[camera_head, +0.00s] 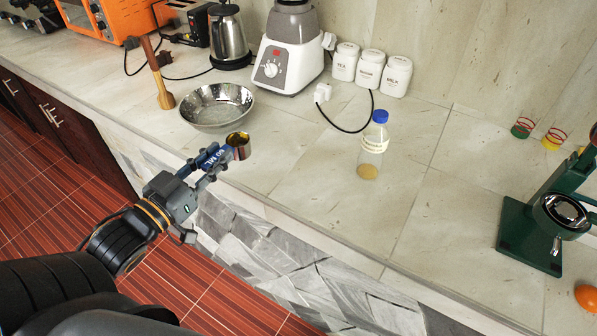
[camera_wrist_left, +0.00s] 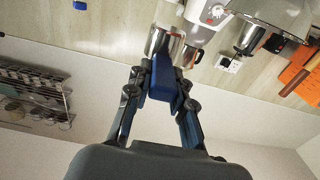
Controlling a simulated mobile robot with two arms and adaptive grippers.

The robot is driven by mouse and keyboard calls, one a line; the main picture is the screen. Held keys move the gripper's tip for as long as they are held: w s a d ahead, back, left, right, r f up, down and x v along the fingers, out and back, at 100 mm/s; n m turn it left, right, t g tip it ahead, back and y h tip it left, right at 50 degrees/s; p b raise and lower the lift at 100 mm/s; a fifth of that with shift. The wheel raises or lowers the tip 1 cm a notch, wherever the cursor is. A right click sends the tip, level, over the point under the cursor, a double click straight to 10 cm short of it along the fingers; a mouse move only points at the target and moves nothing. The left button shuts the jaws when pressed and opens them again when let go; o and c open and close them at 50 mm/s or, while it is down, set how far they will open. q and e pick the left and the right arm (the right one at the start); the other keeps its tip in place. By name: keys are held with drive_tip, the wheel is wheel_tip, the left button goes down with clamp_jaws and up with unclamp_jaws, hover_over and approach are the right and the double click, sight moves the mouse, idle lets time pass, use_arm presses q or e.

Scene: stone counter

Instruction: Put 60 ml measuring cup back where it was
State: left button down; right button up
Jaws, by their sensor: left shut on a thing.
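The 60 ml measuring cup has a small metal bowl (camera_head: 239,150) with an amber tint inside and a blue handle (camera_head: 217,157) marked "60 ML". My left gripper (camera_head: 207,168) is shut on the blue handle and holds the cup near the counter's front edge, in front of the metal bowl. In the left wrist view the blue handle (camera_wrist_left: 163,80) sits between my fingers, with the cup's metal part (camera_wrist_left: 164,42) beyond it. I cannot tell whether the amber tint is liquid or a reflection. My right gripper is not in view.
A perforated metal bowl (camera_head: 217,106) stands behind the cup. A blue-capped bottle (camera_head: 373,150) with a little yellowish liquid stands to its right. A blender (camera_head: 287,55), kettle (camera_head: 229,38) and white canisters (camera_head: 371,72) are at the back. A green juicer (camera_head: 540,215) is far right. Counter (camera_head: 300,180) is clear around the bottle.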

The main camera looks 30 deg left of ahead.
sight(241, 149)
use_arm(q)
drive_tip(key=w+f, duration=0.1)
drive_tip(key=w, duration=0.1)
drive_tip(key=w+f, duration=0.1)
drive_tip(key=w, duration=0.1)
drive_tip(key=w+f, duration=0.1)
drive_tip(key=w, duration=0.1)
drive_tip(key=shift+w+d, duration=0.35)
drive_tip(key=shift+w, duration=0.05)
drive_tip(key=w+f, duration=0.3)
drive_tip(key=w+d+f, duration=0.1)
drive_tip(key=w+f, duration=0.2)
drive_tip(key=shift+d, duration=0.1)
drive_tip(key=shift+w+d+f, duration=0.15)
drive_tip(key=shift+w+f, duration=0.2)
drive_tip(key=shift+f, duration=0.15)
wheel_tip(241, 149, down, 3)
drive_tip(key=shift+p, duration=0.3)
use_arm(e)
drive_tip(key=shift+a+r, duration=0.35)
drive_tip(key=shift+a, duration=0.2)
use_arm(q)
drive_tip(key=shift+f, duration=0.15)
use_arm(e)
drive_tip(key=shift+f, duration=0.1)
use_arm(q)
drive_tip(key=c, duration=1.2)
unclamp_jaws()
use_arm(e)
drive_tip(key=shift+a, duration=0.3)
